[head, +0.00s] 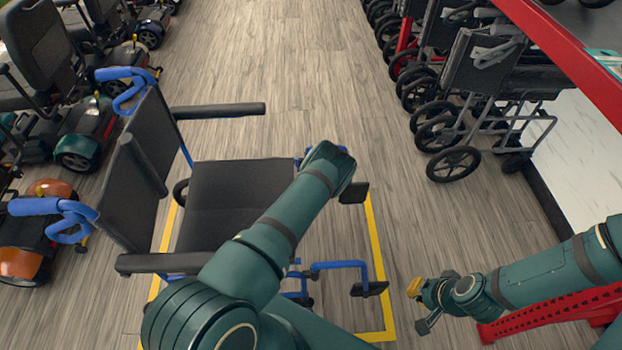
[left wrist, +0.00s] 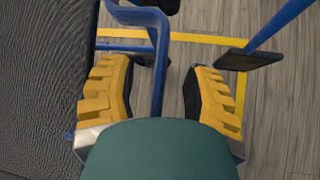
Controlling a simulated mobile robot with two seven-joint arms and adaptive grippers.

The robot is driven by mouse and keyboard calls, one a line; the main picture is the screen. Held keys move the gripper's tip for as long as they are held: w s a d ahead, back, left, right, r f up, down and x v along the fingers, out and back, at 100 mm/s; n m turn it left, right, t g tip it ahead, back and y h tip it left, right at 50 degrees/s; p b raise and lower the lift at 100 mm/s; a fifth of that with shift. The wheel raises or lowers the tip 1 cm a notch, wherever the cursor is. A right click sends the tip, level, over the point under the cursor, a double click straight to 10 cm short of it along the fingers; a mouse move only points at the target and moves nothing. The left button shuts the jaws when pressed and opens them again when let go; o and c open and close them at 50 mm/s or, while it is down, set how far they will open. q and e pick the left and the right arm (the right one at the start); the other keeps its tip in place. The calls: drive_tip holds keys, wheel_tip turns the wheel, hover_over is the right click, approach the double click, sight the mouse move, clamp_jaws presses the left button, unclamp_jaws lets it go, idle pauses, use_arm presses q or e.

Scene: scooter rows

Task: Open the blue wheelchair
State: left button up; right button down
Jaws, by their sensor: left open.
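The blue wheelchair (head: 235,195) stands at left centre of the head view, with blue frame tubes, black backrest, armrests and footrests. Its black seat (head: 232,190) looks spread flat, partly hidden by my left arm. My left gripper (left wrist: 160,95) is open, its yellow-padded fingers on either side of a blue frame tube (left wrist: 160,60). I cannot tell whether they touch it. The seat edge (left wrist: 45,80) is left of it and a footrest (left wrist: 250,60) to the right. The arm hides this gripper in the head view. My right gripper (head: 420,305) looks open and empty, right of the wheelchair.
A yellow outline (head: 376,240) marks the floor around the wheelchair. Mobility scooters (head: 85,140) stand along the left. Folded dark wheelchairs (head: 480,90) line the right beside a red-edged shelf (head: 565,60). The wood floor (head: 300,60) between the rows is clear.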

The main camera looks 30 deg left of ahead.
use_arm(q)
drive_tip(key=v, duration=1.2)
idle(0.5)
drive_tip(key=s+d+n+g+h, duration=0.2)
drive_tip(key=s+d+n+g, duration=0.15)
drive_tip(key=s+n, duration=0.4)
drive_tip(key=s+d+n+g+h, duration=0.25)
drive_tip(key=s+n+g, duration=0.2)
drive_tip(key=s, duration=0.55)
drive_tip(key=s+d+r+n+h, duration=0.1)
drive_tip(key=d+n, duration=0.2)
drive_tip(key=s+d+r+n+h, duration=0.2)
drive_tip(key=d+n, duration=0.1)
drive_tip(key=s+d+r+n+h, duration=0.1)
drive_tip(key=s+d+n, duration=0.1)
drive_tip(key=d+n, duration=0.1)
drive_tip(key=shift+s+d+r+h, duration=0.15)
drive_tip(key=shift+d+r+h, duration=0.15)
drive_tip(key=shift+d, duration=0.35)
drive_tip(key=s+d+r+n+t+h, duration=0.1)
drive_tip(key=d+r+n+t, duration=0.2)
drive_tip(key=r+n, duration=0.4)
drive_tip(key=shift+s+n, duration=0.3)
drive_tip(key=shift+n, duration=1.9)
